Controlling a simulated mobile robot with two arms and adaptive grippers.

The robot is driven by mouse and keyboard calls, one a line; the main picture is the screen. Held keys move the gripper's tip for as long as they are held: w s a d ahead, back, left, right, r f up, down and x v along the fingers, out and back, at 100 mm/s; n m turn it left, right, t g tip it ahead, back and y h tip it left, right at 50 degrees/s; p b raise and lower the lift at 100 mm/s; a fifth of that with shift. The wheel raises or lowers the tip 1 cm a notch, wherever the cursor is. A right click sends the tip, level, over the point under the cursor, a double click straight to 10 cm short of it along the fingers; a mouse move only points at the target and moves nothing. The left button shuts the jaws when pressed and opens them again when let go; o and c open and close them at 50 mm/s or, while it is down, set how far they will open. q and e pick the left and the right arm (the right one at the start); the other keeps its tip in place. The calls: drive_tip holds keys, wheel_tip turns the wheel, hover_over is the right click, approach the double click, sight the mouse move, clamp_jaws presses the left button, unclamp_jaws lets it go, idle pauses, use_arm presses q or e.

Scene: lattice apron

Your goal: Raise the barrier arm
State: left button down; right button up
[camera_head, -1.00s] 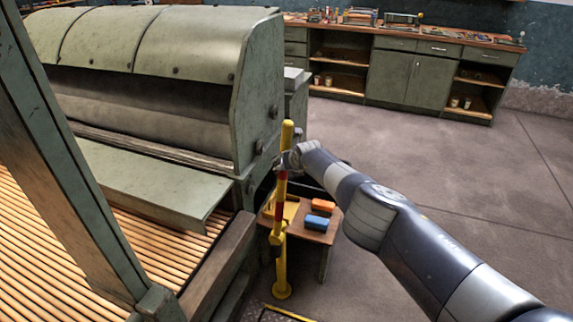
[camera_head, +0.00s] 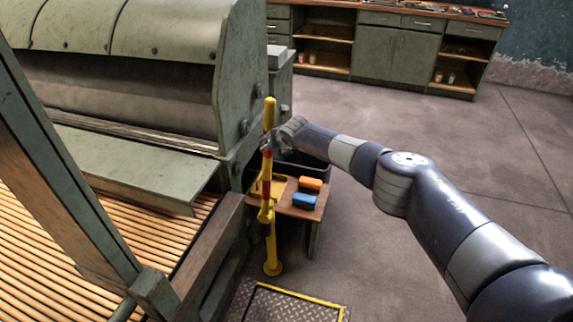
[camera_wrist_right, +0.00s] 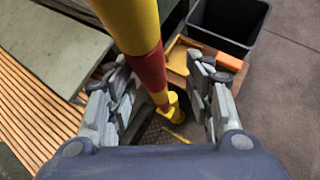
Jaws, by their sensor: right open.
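The yellow barrier arm (camera_head: 270,122) with red bands stands upright in the head view, above its yellow post (camera_head: 271,250). It also shows large in the right wrist view (camera_wrist_right: 133,20), running down between my fingers. My right gripper (camera_head: 272,148) is at the upper part of the arm. In the right wrist view my right gripper (camera_wrist_right: 162,108) is open, with one finger on each side of the barrier arm and visible room beside it. Whether a finger touches the arm, I cannot tell. My left gripper is not in view.
A small wooden table (camera_head: 313,213) with an orange block (camera_head: 310,183) and a blue block (camera_head: 304,201) stands behind the post. A dark bin (camera_head: 318,171) is beside it. The green machine (camera_head: 225,80) with a roller bed is at left. The floor at right is clear.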

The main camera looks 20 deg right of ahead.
drive_tip(key=s+d, duration=0.1)
drive_tip(key=s, duration=1)
drive_tip(key=shift+f, duration=0.1)
idle(0.5)
drive_tip(key=s+a+f+m+g+y, duration=0.3)
drive_tip(key=s+a+f+m+y, duration=0.5)
drive_tip(key=a+f, duration=0.55)
drive_tip(key=s+d+f+m+t, duration=0.2)
drive_tip(key=s+f+m, duration=0.25)
drive_tip(key=f, duration=0.35)
drive_tip(key=s+d+f+m+h, duration=0.3)
drive_tip(key=s+d+f+m, duration=0.35)
drive_tip(key=s+f, duration=0.3)
drive_tip(key=s+d+f+m+h, duration=0.45)
drive_tip(key=s+f+m, duration=0.25)
drive_tip(key=s+f, duration=0.3)
drive_tip(key=s+d+f+m+g, duration=0.1)
drive_tip(key=s+f, duration=0.3)
drive_tip(key=s, duration=0.7)
drive_tip(key=s+d+f+m+g+h, duration=0.1)
drive_tip(key=s+f+m+g, duration=0.2)
drive_tip(key=s, duration=0.7)
drive_tip(key=s+d+f+m+g, duration=0.1)
drive_tip(key=s+f+m+g, duration=0.2)
drive_tip(key=s, duration=0.8)
drive_tip(key=shift+s+d+f+g, duration=0.3)
drive_tip(key=shift+d+f+g, duration=0.1)
drive_tip(key=shift+f, duration=0.4)
